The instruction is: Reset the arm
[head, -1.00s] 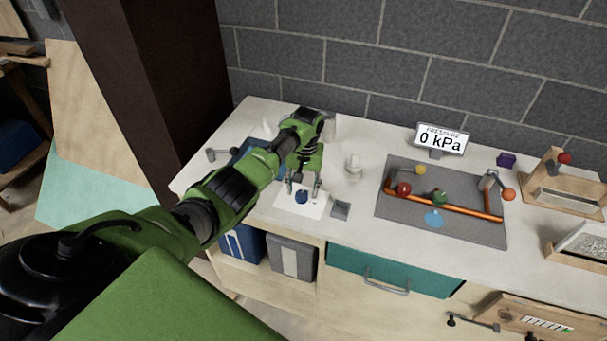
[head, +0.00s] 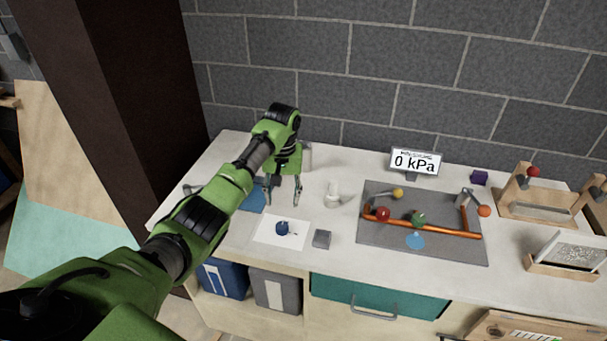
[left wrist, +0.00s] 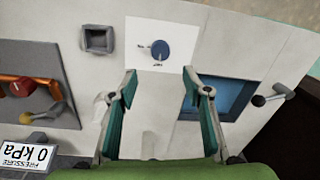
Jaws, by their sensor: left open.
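My left arm (head: 200,215) reaches in from the left over the white counter (head: 345,255). My left gripper (head: 283,190) points down above the counter, behind a white card with a dark blue knob (head: 282,228). The gripper is open with nothing between its fingers. In the left wrist view the two teal-padded fingers (left wrist: 158,85) are spread, and the blue knob (left wrist: 159,49) on its white card lies beyond the fingertips. My right gripper does not show.
A grey panel (head: 375,245) with an orange pipe and red, green and yellow knobs lies to the right. A pressure display (head: 415,162) reads 0 kPa. A small grey block (head: 321,239) and a white fitting (head: 333,194) stand near the gripper. A block wall is behind.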

